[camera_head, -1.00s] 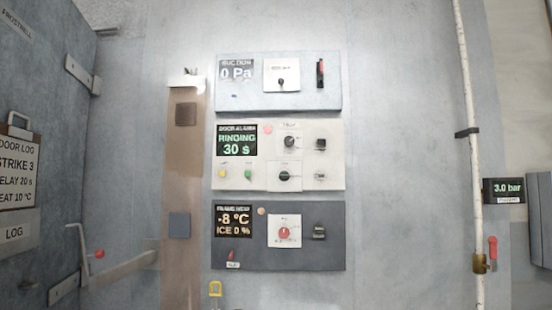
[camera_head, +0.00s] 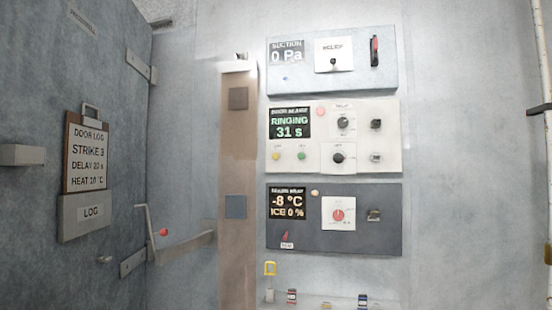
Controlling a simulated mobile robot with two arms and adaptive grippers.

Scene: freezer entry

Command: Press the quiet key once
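The door alarm panel (camera_head: 384,135) is a white box on the wall, and its screen (camera_head: 290,123) reads RINGING 31 s. Under the screen sit a small yellow button (camera_head: 276,156) and a green button (camera_head: 301,155). A pink round lamp (camera_head: 320,111) is at the top. The small labels are too blurred to tell which is the quiet key. Neither of my grippers is in view.
Above is the suction panel (camera_head: 345,82), reading 0 Pa; below is a dark panel (camera_head: 335,240) reading -8 °C, ICE 0 %. At left, a grey door carries a log clipboard (camera_head: 87,152). A yellow padlock-like item (camera_head: 270,268) and small items sit at the bottom.

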